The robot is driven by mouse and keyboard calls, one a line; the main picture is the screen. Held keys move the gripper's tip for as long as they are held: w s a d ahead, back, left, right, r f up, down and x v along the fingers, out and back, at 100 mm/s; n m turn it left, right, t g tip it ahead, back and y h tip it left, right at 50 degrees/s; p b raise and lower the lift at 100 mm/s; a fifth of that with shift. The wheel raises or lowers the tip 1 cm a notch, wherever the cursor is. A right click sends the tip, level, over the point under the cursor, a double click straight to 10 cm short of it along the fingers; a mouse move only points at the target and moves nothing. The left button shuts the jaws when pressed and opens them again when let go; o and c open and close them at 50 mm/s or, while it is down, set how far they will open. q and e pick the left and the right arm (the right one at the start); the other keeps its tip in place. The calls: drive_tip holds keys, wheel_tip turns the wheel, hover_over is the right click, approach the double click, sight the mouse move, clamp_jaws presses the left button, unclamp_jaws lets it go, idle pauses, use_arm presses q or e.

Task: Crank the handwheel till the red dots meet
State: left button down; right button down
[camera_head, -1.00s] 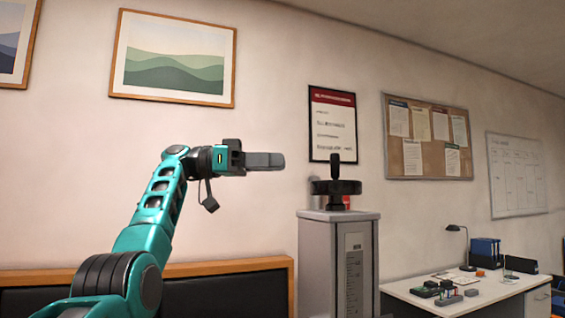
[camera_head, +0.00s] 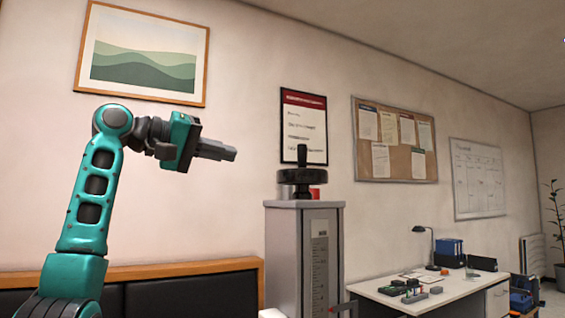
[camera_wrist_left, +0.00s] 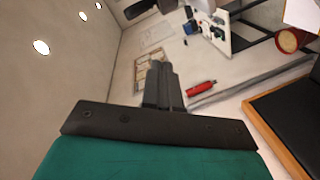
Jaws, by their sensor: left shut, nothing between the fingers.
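The black handwheel (camera_head: 297,176) lies flat on top of a grey column (camera_head: 284,245) in the head view, with its crank handle (camera_head: 302,155) standing upright. I cannot make out the handwheel in the wrist view. No red dots can be made out. My right gripper is not in view.
A scale strip (camera_head: 319,270) runs down the column's front. A white desk (camera_head: 440,303) with a lamp, binders and small items stands at right. A dark bench with a wooden top edge (camera_head: 190,268) runs along the wall at left. A red cylinder (camera_wrist_left: 201,89) shows in the wrist view.

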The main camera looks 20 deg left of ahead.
use_arm(q)
drive_tip(key=s+d+n+t+y+b, duration=0.25)
drive_tip(key=s+n, duration=0.25)
drive_tip(key=n, duration=0.4)
drive_tip(key=shift+n+t+y, duration=0.45)
drive_tip(key=shift+n, duration=0.25)
drive_tip(key=w+d+p, duration=0.1)
drive_tip(key=w+d, duration=0.1)
drive_tip(key=w, duration=0.1)
drive_tip(key=w+d+p, duration=0.1)
drive_tip(key=w+d, duration=0.1)
drive_tip(key=w, duration=0.2)
drive_tip(key=w+d+p, duration=0.1)
drive_tip(key=w+d, duration=0.2)
drive_tip(key=shift+w+f, duration=0.1)
drive_tip(key=shift+w, duration=0.05)
drive_tip(key=shift+w+d, duration=0.25)
drive_tip(key=shift+d, duration=0.15)
drive_tip(key=shift+s, duration=0.15)
